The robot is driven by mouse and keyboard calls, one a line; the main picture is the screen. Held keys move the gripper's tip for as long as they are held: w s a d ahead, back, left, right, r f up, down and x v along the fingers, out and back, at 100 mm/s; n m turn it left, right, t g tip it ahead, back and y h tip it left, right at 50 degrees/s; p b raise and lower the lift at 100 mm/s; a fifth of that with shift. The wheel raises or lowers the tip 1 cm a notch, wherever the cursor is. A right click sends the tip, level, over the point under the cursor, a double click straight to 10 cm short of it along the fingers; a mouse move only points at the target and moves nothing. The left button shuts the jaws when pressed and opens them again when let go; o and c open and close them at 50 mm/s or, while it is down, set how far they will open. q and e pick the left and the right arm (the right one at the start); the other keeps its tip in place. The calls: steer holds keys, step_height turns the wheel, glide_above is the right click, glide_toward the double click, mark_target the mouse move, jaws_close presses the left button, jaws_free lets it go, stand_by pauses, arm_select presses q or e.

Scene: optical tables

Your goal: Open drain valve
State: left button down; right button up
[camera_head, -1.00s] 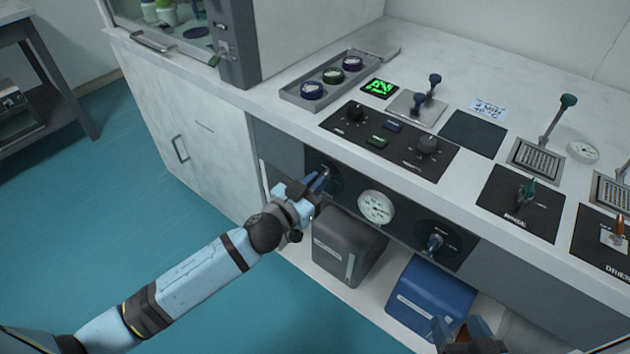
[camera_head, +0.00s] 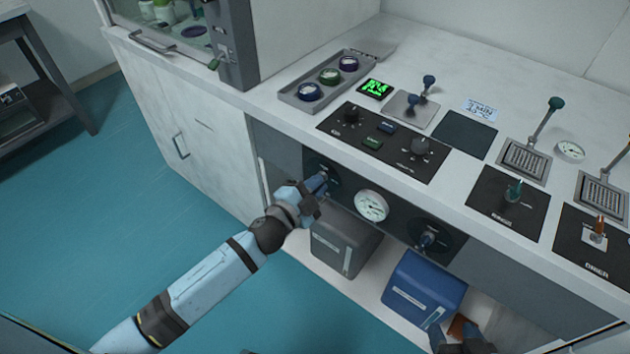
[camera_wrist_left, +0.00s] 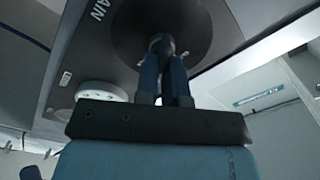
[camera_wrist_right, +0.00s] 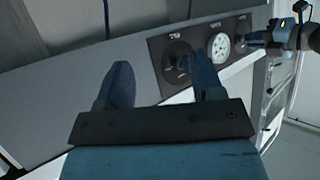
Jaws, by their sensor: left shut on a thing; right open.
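The drain valve (camera_head: 325,167) is a round black dial with a small handle on the dark front panel under the counter. In the left wrist view its black disc (camera_wrist_left: 195,22) carries a handle (camera_wrist_left: 160,44), with a partly cut label ending in "AIN" beside it. My left gripper (camera_head: 321,184) is shut on this handle, its fingers (camera_wrist_left: 163,75) on either side. The fingers hide part of the handle, so its exact angle is unclear. My right gripper (camera_wrist_right: 163,78) is open and empty, low in front of the panel. It shows at the head view's bottom edge (camera_head: 458,338).
A white gauge (camera_head: 371,206) sits right of the drain valve, then a second black valve (camera_head: 430,238). A grey container (camera_head: 343,245) and a blue one (camera_head: 424,290) stand on the shelf below. Control panels with levers cover the counter (camera_head: 490,85). Open floor lies left.

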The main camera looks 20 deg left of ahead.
arm_select(q)
steer(key=shift+d+f+m+p, duration=0.1)
steer(key=shift+f+m+p, duration=0.1)
steer(key=shift+m, duration=1.45)
steer(key=shift+f+m+p, duration=0.1)
steer(key=shift+m+p, duration=0.05)
steer(key=shift+m, duration=1.5)
arm_select(e)
steer(key=shift+d, duration=0.1)
arm_select(q)
steer(key=c, duration=1.2)
jaws_free()
steer(key=shift+c, duration=0.2)
steer(key=shift+s, duration=0.1)
